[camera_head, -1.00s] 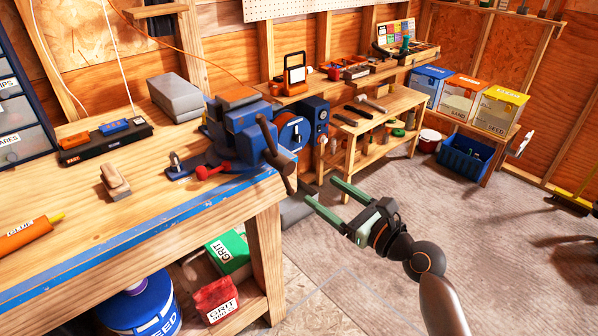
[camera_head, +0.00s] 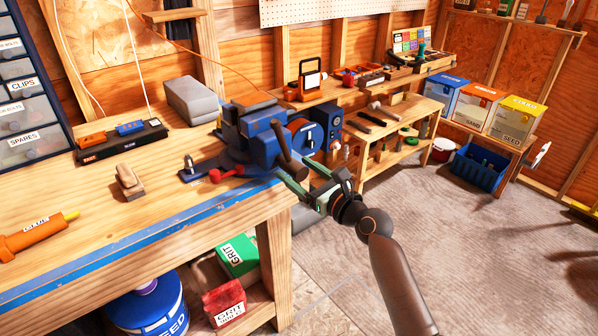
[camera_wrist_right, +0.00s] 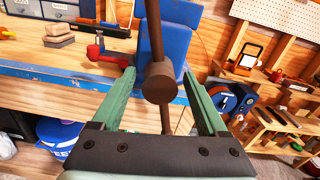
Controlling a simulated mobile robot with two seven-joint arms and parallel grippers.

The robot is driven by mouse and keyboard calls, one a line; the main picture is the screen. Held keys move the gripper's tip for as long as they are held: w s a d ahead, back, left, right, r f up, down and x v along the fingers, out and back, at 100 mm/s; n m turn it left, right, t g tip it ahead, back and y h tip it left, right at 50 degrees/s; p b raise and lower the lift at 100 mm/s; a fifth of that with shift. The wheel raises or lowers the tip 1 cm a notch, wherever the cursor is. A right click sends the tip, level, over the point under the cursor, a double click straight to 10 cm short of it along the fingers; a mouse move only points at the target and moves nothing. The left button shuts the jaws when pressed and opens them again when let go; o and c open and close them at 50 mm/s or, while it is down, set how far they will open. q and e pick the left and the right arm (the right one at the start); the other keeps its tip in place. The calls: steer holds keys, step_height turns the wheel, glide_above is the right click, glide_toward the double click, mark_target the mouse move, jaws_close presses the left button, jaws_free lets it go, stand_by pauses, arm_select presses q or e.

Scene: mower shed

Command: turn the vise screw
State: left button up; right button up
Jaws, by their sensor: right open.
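The blue vise (camera_head: 255,138) is mounted at the right end of the wooden workbench. Its dark brown screw with a cross bar (camera_head: 287,151) sticks out toward my right gripper. In the right wrist view the round screw end (camera_wrist_right: 160,84) lies between the two green fingers, with the bar running upright through it. My right gripper (camera_head: 295,180) is open, its fingertips on either side of the screw end; I cannot tell whether they touch it. My left gripper is not in view.
The bench (camera_head: 140,225) holds a wooden brush (camera_head: 129,182), an orange tube (camera_head: 36,238), a grey block (camera_head: 190,100) and a red-handled item (camera_head: 226,174) by the vise. A lower shelf holds grit bags (camera_head: 226,302). The floor at right is clear.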

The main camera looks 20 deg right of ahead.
steer(key=shift+c, duration=0.2)
jaws_close()
stand_by(0.5)
